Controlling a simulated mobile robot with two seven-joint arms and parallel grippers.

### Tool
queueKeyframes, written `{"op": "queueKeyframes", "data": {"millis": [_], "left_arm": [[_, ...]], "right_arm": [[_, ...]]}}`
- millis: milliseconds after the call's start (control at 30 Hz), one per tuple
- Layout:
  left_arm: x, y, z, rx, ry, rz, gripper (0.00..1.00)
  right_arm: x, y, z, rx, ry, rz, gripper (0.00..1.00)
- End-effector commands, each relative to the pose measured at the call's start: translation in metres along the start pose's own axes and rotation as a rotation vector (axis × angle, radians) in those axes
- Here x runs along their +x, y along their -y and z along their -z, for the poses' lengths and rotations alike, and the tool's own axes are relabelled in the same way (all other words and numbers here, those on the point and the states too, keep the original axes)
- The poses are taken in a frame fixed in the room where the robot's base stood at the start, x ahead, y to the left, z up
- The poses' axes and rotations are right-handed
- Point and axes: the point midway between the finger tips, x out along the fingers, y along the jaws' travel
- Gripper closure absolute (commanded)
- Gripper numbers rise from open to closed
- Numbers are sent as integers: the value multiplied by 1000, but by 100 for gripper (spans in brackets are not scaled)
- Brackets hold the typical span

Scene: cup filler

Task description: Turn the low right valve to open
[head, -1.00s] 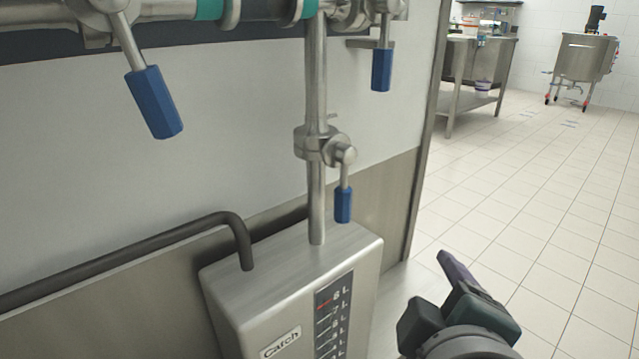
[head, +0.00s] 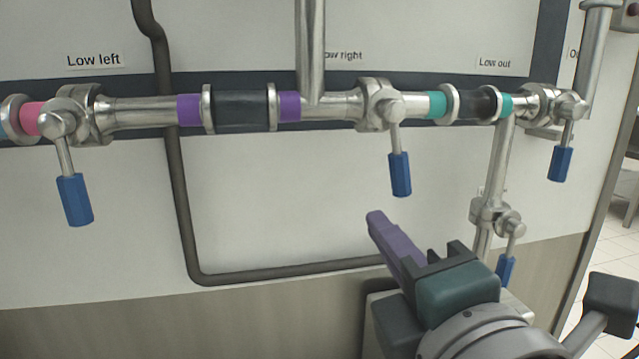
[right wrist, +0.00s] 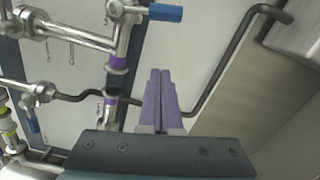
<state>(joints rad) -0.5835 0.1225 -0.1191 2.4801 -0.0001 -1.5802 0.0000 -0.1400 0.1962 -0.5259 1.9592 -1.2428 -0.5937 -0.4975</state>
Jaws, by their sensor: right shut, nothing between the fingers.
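The low right valve (head: 380,105) sits on the horizontal pipe, near the partly hidden "Low right" label (head: 341,56). Its blue handle (head: 400,174) hangs down, almost vertical, across the pipe. My right gripper (head: 375,219) is shut and empty, with its purple fingers together. In the head view it appears below and slightly left of the handle, apart from it. In the right wrist view the closed fingers (right wrist: 160,88) point at the pipework, and a blue handle, apparently the same one, shows at the top (right wrist: 165,12). My left gripper is not in view.
The low left valve (head: 72,115) and low out valve (head: 557,107) also have hanging blue handles. A smaller valve (head: 495,212) is on the vertical pipe behind my right wrist. A dark bent pipe (head: 183,215) runs along the wall.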

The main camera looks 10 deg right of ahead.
Motion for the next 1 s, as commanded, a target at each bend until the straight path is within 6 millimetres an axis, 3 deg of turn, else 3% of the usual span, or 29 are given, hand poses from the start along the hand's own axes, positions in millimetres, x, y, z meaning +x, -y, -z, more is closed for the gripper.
{"op": "queueKeyframes", "data": {"millis": [400, 633, 1000], "left_arm": [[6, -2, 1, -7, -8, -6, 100], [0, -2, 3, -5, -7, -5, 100], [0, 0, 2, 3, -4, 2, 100]], "right_arm": [[86, 0, -4, 1, 5, 0, 100], [90, 0, -34, 2, 4, 2, 100], [91, 1, -40, 5, 3, 3, 100]]}}
